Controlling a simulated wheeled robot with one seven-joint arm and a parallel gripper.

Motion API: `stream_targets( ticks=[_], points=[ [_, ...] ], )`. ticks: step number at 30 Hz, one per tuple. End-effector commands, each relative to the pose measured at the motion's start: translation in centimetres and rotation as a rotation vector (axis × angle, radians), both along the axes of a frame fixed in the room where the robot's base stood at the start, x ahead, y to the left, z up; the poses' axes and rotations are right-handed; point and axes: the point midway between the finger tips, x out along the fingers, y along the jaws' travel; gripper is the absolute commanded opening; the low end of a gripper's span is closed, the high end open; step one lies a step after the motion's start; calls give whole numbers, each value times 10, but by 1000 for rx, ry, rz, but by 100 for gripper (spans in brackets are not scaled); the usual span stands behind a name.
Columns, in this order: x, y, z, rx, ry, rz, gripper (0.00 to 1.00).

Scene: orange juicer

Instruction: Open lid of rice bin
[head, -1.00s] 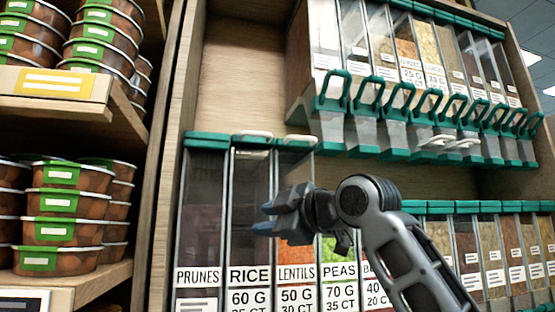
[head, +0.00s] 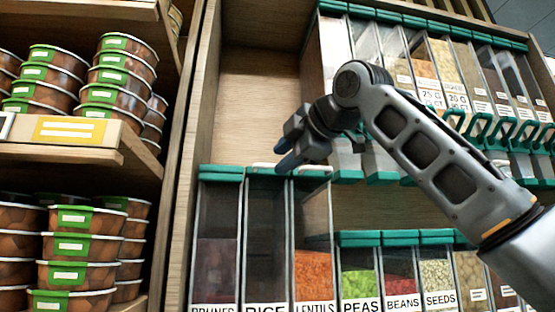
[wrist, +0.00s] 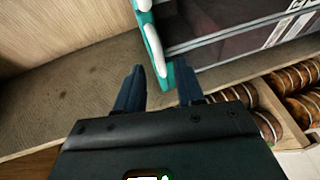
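The rice bin (head: 267,235) is a tall clear container in the lower row, between the prunes and lentils bins. Its teal lid (head: 262,172) is down, with a white handle (head: 262,165) on it. My gripper (head: 283,155) is just above the rice and lentils lids in the head view and points left. What seems to be the rice handle (wrist: 154,50) is beyond the fingers there. Whether a finger touches a lid cannot be told.
The lentils lid (head: 313,171) also has a white handle. The prunes bin (head: 216,250) stands to the left. An upper row of bins (head: 440,70) is behind my arm. A shelf with stacked brown tubs (head: 85,245) is at left. A bare wooden panel (head: 260,95) is above the bins.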

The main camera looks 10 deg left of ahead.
Motion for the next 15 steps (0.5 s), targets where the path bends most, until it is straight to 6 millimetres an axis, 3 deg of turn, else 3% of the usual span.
stream_targets(
  ticks=[6, 15],
  points=[
    [20, 17, -4, -1, 1, 0, 38],
    [26, 21, -7, 1, -2, 0, 38]
  ],
)
